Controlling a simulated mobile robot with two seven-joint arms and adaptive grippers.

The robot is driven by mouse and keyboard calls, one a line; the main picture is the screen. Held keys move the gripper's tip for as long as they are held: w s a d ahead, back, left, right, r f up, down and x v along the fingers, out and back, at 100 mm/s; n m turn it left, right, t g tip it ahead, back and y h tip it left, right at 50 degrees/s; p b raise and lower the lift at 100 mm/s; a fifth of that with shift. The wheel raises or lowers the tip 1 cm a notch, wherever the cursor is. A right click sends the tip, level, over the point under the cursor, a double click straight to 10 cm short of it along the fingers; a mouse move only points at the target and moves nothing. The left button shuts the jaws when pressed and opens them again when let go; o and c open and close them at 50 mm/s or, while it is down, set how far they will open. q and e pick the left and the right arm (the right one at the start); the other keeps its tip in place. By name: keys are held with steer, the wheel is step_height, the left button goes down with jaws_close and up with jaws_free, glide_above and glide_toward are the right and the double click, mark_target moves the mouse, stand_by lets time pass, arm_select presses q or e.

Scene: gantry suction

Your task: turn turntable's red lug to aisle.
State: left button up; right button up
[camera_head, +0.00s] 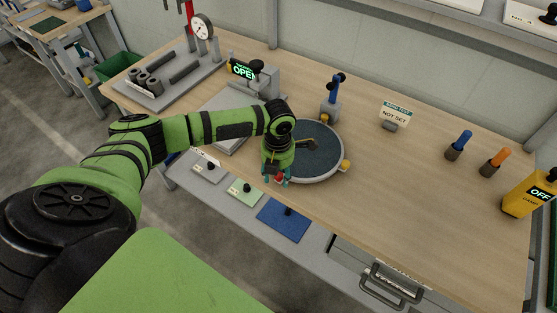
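The turntable (318,155) is a round dark disc with a pale rim on the wooden bench. A small red piece, which looks like the red lug (279,177), shows at its left front rim, near the bench's front edge. A yellow lug (346,166) sits on the right rim. My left gripper (277,178) points down over the left front rim, with teal fingertips around or beside the red piece. The arm hides part of the disc, and I cannot tell whether the fingers touch the red piece. My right gripper is out of view.
A blue-handled fixture (331,102) stands behind the turntable. A grey machine with an OPEN display (242,70) is at the back left. A NOT SET sign (394,114) stands right of the disc. Aisle floor lies front-left.

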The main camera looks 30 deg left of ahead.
arm_select(q)
steer(key=shift+w+r, duration=0.1)
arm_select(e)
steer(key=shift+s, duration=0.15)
arm_select(q)
steer(key=shift+r, duration=0.1)
step_height(320, 180, up, 12)
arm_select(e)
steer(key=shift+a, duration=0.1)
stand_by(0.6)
